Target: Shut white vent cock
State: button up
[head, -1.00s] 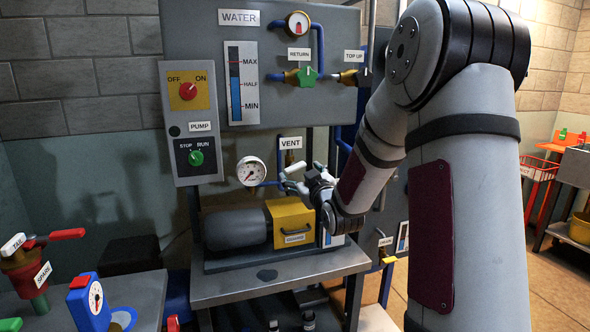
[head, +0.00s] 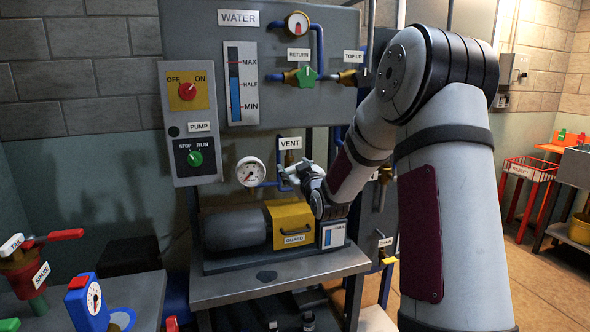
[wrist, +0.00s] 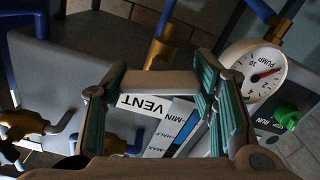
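The vent cock's brass body (wrist: 163,52) shows in the wrist view, with its pale white handle (wrist: 160,83) running crosswise in front of it. My gripper (wrist: 162,72) has its two green-padded fingers well apart, one near each end of the handle. I cannot tell whether they touch it. In the head view my gripper (head: 299,173) is just below the VENT label (head: 290,143) and the cock's brass part (head: 289,160), and it largely hides the handle. The VENT label also shows between the fingers in the wrist view (wrist: 146,103).
A round pump gauge (head: 251,171) is close to the left of my gripper. A yellow guard (head: 290,218) and grey motor (head: 235,229) lie below. The return valve (head: 307,76) and top-up valve (head: 350,78) are above. Blue pipes run beside the cock.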

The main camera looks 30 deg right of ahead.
jog(key=shift+m, duration=2.1)
jog(key=o, duration=1.2)
jog(key=shift+c, duration=0.2)
jog(key=v, duration=1.2)
